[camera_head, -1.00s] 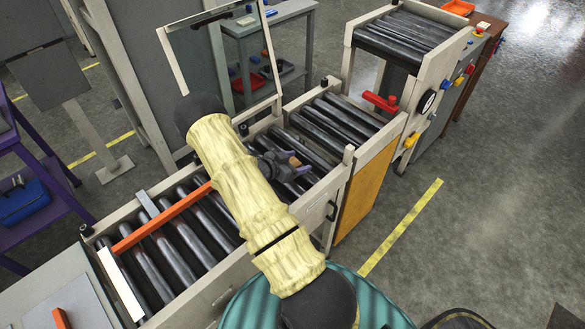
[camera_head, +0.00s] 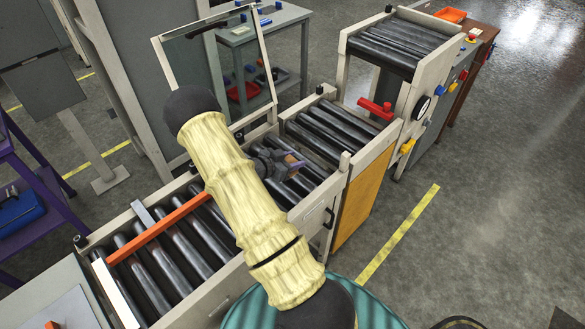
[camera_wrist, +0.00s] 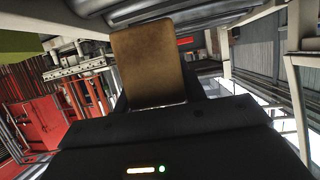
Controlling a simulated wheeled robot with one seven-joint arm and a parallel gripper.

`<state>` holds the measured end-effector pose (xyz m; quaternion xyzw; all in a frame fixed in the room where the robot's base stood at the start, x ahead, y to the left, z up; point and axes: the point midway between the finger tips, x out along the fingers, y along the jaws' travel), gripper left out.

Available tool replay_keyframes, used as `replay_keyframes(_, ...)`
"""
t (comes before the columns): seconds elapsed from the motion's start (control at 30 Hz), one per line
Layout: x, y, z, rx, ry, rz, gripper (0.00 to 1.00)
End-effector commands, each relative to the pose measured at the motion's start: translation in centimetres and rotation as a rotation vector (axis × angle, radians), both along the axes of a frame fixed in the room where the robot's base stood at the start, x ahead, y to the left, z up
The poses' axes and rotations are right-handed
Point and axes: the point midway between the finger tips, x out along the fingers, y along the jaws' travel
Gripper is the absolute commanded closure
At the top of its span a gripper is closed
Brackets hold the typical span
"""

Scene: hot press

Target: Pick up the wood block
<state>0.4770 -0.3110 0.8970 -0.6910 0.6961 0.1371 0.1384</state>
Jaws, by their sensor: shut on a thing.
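The wood block (camera_wrist: 148,65) is a brown rectangular piece in the middle of the wrist view, between the dark fingers of my gripper (camera_wrist: 155,92). My gripper is shut on it. In the head view, my gripper (camera_head: 284,163) is over the dark rollers of the conveyor, and a small brown part of the block (camera_head: 294,160) shows between its fingers. My pale-sleeved arm hides part of the conveyor. I cannot tell how high the block is above the rollers.
The roller conveyor (camera_head: 325,128) has raised side rails and a red-orange bar (camera_head: 158,230) across its near-left part. A framed glass panel (camera_head: 217,70) stands behind my arm. A red handle (camera_head: 374,108) and a higher roller section (camera_head: 400,42) are at the right.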

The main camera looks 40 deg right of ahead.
Motion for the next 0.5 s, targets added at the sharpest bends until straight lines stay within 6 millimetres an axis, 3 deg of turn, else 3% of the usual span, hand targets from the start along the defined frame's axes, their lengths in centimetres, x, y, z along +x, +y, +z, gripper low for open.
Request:
replay_keyframes(0.23,0.0,0.0,4.2,0.000,-0.003,0.000,0.83)
replay_keyframes(0.5,0.0,0.0,5.5,0.000,0.001,0.000,0.83)
